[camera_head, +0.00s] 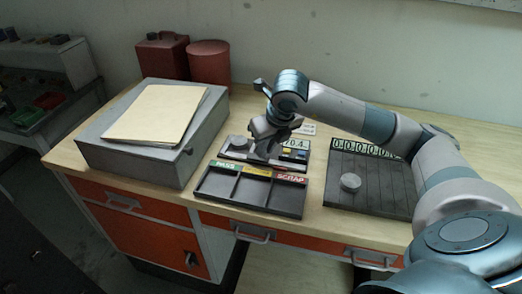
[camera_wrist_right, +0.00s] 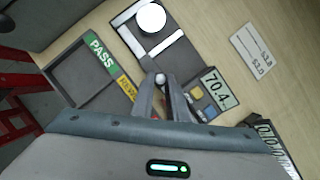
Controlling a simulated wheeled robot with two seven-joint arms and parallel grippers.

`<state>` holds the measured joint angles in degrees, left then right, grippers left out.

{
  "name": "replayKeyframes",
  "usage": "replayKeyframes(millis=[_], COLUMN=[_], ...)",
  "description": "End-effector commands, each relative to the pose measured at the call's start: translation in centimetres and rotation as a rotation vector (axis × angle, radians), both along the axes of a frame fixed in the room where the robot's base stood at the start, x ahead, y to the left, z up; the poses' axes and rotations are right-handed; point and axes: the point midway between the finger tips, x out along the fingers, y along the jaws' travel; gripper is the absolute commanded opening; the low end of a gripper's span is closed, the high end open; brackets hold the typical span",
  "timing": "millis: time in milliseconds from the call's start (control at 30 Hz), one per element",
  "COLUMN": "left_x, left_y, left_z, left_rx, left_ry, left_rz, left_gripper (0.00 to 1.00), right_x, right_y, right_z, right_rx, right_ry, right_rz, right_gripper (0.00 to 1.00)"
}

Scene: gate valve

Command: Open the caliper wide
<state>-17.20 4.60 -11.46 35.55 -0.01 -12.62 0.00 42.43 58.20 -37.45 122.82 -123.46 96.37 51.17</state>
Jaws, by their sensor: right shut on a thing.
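The caliper (camera_head: 233,155) is a dark flat bench gauge with pale jaws, a blue and a yellow button, and a display (camera_wrist_right: 216,88) reading 70.4. In the right wrist view a round pale disc (camera_wrist_right: 151,17) lies between its two jaws, with a gap to the nearer jaw (camera_wrist_right: 166,47). My right gripper (camera_head: 264,153) is over the middle of the caliper. In the right wrist view its fingertips (camera_wrist_right: 161,80) are shut on a small grey knob of the caliper, mostly hidden by the fingers. My left gripper is not in view.
A three-compartment tray (camera_head: 250,204), labelled PASS, a yellow label and SCRAP, stands in front. A dark grooved rack (camera_head: 375,185) holding one disc (camera_head: 350,182) is at right. A grey box (camera_head: 150,150) with a folder stands left. A white card (camera_wrist_right: 256,50) lies behind the caliper.

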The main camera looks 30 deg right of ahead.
Motion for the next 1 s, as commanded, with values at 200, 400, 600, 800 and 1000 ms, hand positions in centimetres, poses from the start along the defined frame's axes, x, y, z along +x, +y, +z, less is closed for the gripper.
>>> replayKeyframes(millis=[200,400,600,800,1000], left_x=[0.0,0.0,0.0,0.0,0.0], left_y=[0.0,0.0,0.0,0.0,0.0], left_z=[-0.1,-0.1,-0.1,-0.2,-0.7], left_rx=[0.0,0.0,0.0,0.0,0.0], left_ry=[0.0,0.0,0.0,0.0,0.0], left_rz=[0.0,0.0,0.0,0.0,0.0], left_gripper=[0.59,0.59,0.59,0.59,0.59], right_x=[-0.1,-0.1,-0.1,-0.2,-0.7], right_y=[-0.1,-0.1,-0.1,-0.1,0.0], right_z=[0.0,0.0,0.0,0.3,1.6], right_rx=[0.0,0.0,0.0,0.001,0.001], right_ry=[0.0,-0.001,-0.001,-0.002,-0.004], right_rz=[0.0,0.0,0.0,0.0,-0.001], right_gripper=[0.0,0.33,0.33,0.33,0.33])
